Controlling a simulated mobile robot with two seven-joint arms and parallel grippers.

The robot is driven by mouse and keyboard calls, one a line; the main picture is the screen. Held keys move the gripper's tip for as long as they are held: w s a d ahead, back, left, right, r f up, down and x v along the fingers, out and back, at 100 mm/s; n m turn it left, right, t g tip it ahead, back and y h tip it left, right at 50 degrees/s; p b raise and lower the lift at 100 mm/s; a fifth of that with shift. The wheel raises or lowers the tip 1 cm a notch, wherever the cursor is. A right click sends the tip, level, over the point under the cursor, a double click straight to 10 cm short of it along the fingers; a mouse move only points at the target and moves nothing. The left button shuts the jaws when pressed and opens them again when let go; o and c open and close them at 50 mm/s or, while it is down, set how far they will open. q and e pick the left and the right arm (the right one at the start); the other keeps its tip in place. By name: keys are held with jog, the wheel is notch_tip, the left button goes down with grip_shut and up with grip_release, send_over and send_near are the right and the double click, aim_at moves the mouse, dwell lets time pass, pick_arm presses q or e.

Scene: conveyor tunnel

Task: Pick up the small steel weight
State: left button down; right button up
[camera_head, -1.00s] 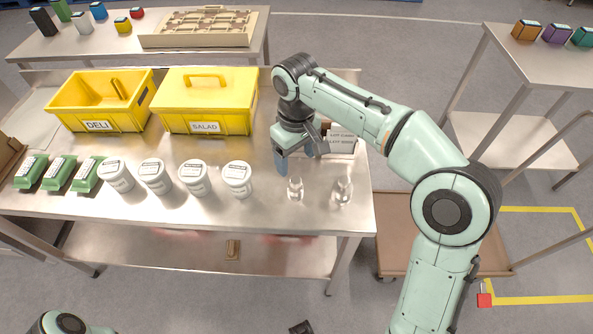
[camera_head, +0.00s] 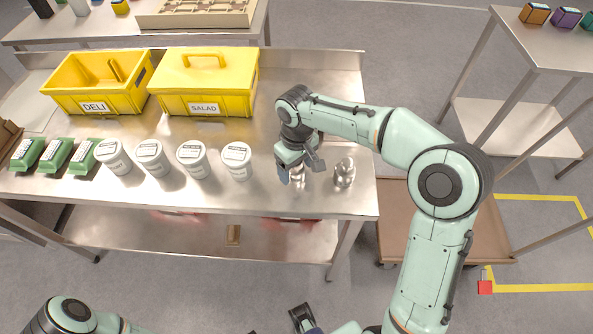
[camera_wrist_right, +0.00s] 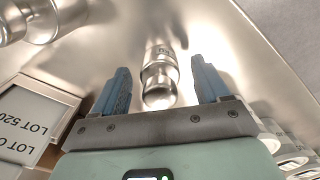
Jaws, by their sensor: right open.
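The small steel weight (camera_wrist_right: 160,78) is shiny, with a narrow neck and knob. In the right wrist view it lies between the two blue-padded fingers of my right gripper (camera_wrist_right: 161,70), which is open with a gap on both sides. In the head view my right gripper (camera_head: 300,170) is low over the bench and partly hides the small weight (camera_head: 298,183). A larger steel weight (camera_head: 344,173) stands to its right; it also shows in the right wrist view (camera_wrist_right: 45,18). A dark part at the bottom edge may belong to my left gripper; its fingers are unclear.
White lidded tubs (camera_head: 236,160) and green packs (camera_head: 54,155) stand in a row to the left. The yellow DELI bin (camera_head: 95,105) and SALAD box (camera_head: 203,105) stand behind. The steel bench (camera_head: 365,205) ends just right of the larger weight.

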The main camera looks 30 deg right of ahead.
jog(key=shift+f, duration=0.45)
jog(key=shift+r, duration=0.1)
grip_shut()
